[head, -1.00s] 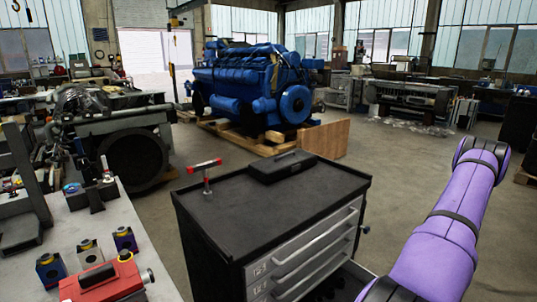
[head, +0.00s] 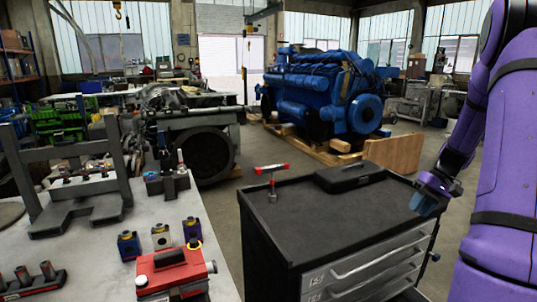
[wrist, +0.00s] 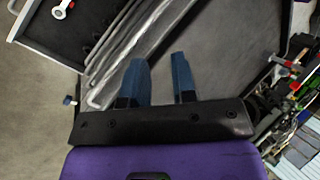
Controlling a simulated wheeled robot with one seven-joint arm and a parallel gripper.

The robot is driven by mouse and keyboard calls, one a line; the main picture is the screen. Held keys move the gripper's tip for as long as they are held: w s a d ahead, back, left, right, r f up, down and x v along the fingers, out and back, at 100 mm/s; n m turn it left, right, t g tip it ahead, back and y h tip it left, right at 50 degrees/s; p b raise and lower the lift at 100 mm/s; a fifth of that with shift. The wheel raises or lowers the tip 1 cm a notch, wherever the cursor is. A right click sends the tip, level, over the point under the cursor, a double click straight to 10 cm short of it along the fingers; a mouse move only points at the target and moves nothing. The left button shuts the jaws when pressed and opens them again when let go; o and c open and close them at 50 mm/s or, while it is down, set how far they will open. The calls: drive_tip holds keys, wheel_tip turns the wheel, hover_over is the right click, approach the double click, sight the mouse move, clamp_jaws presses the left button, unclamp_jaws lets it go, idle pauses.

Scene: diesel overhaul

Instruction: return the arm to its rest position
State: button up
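My purple arm stands at the right of the head view, and my gripper (head: 427,202) hangs beside the right edge of the black tool cabinet (head: 330,225). In the wrist view my gripper (wrist: 160,82) shows two blue fingers standing apart with nothing between them. Beyond the fingers are the cabinet's drawer handles (wrist: 115,50) and bare floor. I cannot tell from these views exactly how far the fingers are from the cabinet.
A red-handled T-shaped tool (head: 272,180) and a black case (head: 350,176) are on the cabinet. The left workbench (head: 90,260) carries a red block (head: 172,273) and small holders. A blue engine (head: 325,95) stands behind. Grey floor lies between the workbench and cabinet.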

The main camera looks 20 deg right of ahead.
drive_tip(key=s+a+r+n+h, duration=0.1)
drive_tip(key=a+r+h, duration=0.1)
drive_tip(key=a+r, duration=0.7)
drive_tip(key=s+a+r+n+h, duration=0.1)
drive_tip(key=a+r+n+h, duration=0.1)
drive_tip(key=a+r, duration=0.7)
drive_tip(key=s+a+r+n+t+h, duration=0.1)
drive_tip(key=s+a+t, duration=0.3)
drive_tip(key=s+a, duration=0.9)
drive_tip(key=a+r+h, duration=0.1)
drive_tip(key=a, duration=0.2)
drive_tip(key=shift+s+r+n+t, duration=0.25)
drive_tip(key=shift+r+n+t, duration=0.05)
drive_tip(key=shift+n, duration=0.1)
drive_tip(key=shift+d, duration=0.1)
